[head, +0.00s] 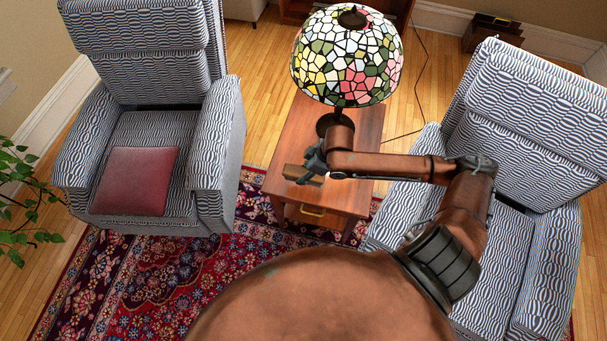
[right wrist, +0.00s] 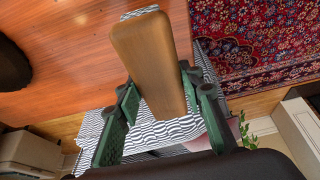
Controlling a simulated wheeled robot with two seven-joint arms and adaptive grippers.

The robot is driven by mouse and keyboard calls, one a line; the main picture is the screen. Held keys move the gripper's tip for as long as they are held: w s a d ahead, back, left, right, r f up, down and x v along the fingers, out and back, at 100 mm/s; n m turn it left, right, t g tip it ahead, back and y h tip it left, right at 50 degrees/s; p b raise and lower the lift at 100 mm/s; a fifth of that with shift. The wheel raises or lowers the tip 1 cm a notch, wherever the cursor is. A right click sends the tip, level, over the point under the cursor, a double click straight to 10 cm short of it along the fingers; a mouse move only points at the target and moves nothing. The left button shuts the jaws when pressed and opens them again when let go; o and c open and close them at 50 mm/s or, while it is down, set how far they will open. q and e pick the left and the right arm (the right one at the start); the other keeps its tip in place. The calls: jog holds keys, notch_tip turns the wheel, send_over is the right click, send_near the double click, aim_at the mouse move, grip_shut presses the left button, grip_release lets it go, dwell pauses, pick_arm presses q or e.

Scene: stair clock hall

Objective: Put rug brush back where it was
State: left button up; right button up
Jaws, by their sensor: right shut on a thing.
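The rug brush (head: 296,173) has a tan wooden body and is in my right gripper (head: 316,166), above the front part of the wooden side table (head: 277,150). In the right wrist view the brush's wooden body (right wrist: 148,62) points away between the two green fingers of the right gripper (right wrist: 158,88), which are shut on it. Its bristles are not clearly visible. The brush overlaps the tabletop (right wrist: 75,55) in that view; I cannot tell whether it touches it. My left gripper is in neither view.
A stained-glass lamp (head: 347,55) stands at the back of the table. Striped armchairs flank it, the left one (head: 150,60) with a red cushion (head: 135,181), the right one (head: 535,110) beneath my arm. A patterned rug (head: 165,280) lies in front. A leafy plant (head: 25,205) is far left.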

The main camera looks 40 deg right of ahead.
aim_at(305, 171)
jog(key=w+d+f, duration=0.1)
jog(key=f+b, duration=0.1)
jog(key=shift+w+d+f, duration=0.3)
jog(key=shift+w+d, duration=0.05)
notch_tip(305, 171, down, 4)
jog(key=shift+w+d+r+b, duration=0.1)
jog(key=shift+d+r+b, duration=0.1)
jog(key=shift+b, duration=0.7)
jog(key=shift+f, duration=0.1)
jog(key=o, duration=1.1)
